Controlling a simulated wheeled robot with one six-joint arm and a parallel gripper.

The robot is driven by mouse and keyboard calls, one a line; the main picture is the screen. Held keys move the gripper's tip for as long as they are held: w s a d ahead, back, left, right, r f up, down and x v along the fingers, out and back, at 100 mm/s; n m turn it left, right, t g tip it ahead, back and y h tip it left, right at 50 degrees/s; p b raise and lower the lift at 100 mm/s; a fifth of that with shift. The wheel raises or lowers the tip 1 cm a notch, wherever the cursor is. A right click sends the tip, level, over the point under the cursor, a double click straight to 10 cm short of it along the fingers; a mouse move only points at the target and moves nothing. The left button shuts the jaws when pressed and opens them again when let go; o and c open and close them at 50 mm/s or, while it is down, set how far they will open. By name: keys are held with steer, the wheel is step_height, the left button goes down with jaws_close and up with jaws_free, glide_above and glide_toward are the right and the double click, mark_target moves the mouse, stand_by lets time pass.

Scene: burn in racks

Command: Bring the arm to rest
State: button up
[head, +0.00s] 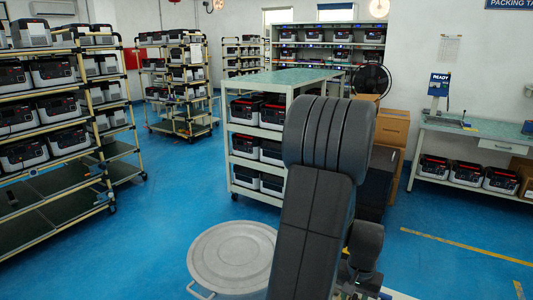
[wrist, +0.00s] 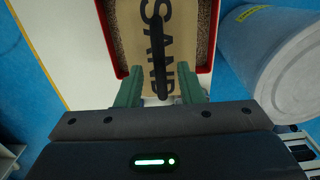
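In the wrist view my gripper (wrist: 160,80) has its two green fingers spread apart, so it is open. A black bar-like handle (wrist: 158,50) runs between the fingers, with visible gaps on both sides. Beyond the fingers is a red-rimmed box (wrist: 212,45) with a tan panel lettered "SAND" and brown grains at its sides. I cannot tell how far the fingers are above it. In the head view my dark arm rises in the lower middle, and the gripper is hidden.
A grey lidded drum (head: 232,258) stands left of my arm; it also shows in the wrist view (wrist: 290,75). Wheeled racks (head: 55,200) of units fill the left. A green-topped shelf table (head: 270,80) stands behind my arm, with cartons (head: 393,127) beside it. The right floor is clear.

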step_height(320, 180, down, 4)
steer(key=shift+r+b, duration=0.25)
steer(key=shift+b, duration=0.35)
steer(key=shift+r+p, duration=0.45)
steer(key=shift+r, duration=0.05)
steer(key=shift+f, duration=0.1)
